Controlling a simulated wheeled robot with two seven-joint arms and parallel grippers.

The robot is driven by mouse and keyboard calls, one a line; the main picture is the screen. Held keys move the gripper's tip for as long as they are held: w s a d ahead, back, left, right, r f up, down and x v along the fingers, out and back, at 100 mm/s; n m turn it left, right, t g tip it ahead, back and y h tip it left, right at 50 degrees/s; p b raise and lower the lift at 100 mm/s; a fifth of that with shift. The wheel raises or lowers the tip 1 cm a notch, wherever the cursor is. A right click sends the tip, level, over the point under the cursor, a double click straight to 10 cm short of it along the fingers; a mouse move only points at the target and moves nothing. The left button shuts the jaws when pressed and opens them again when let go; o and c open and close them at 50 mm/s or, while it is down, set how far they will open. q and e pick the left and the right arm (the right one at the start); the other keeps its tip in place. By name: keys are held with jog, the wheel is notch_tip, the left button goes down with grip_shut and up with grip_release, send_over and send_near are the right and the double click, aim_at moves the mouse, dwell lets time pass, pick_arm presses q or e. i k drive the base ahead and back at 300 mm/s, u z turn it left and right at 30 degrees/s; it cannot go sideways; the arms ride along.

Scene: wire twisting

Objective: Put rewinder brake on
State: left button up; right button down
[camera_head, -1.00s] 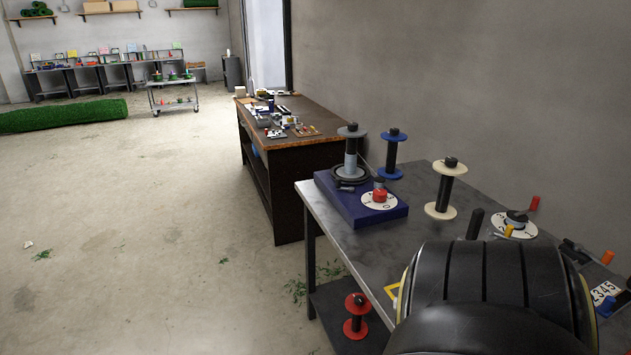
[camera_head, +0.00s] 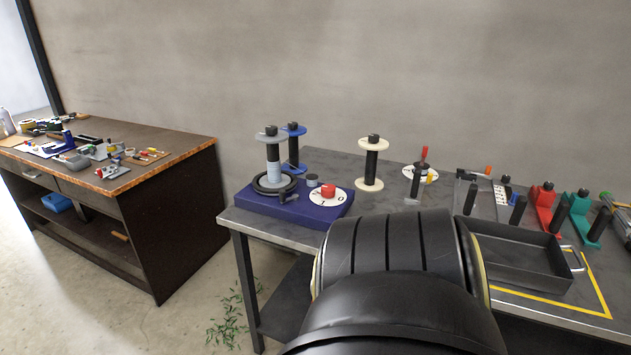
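The rewinder is probably the dark blue box (camera_head: 310,208) at the left end of the grey metal table. A grey spool (camera_head: 272,160) stands upright on it, over a dark round base with a small dark lever (camera_head: 288,196) at its edge. A white dial with a red knob (camera_head: 328,191) lies at the box's right, beside a small dark grey knob (camera_head: 312,180). I cannot tell which part is the brake. A large black arm link of mine fills the lower middle. Neither gripper's fingers show.
A blue spool (camera_head: 294,148) and a cream spool (camera_head: 372,163) stand behind and right of the box. A black tray (camera_head: 520,262) and red and green holders (camera_head: 578,218) are at the right. A wooden workbench (camera_head: 175,160) stands left, with floor between it and the table.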

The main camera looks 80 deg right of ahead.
aim_at(282, 192)
jog(key=z, duration=0.95)
jog(key=i, duration=0.8)
jog(key=z, duration=0.75)
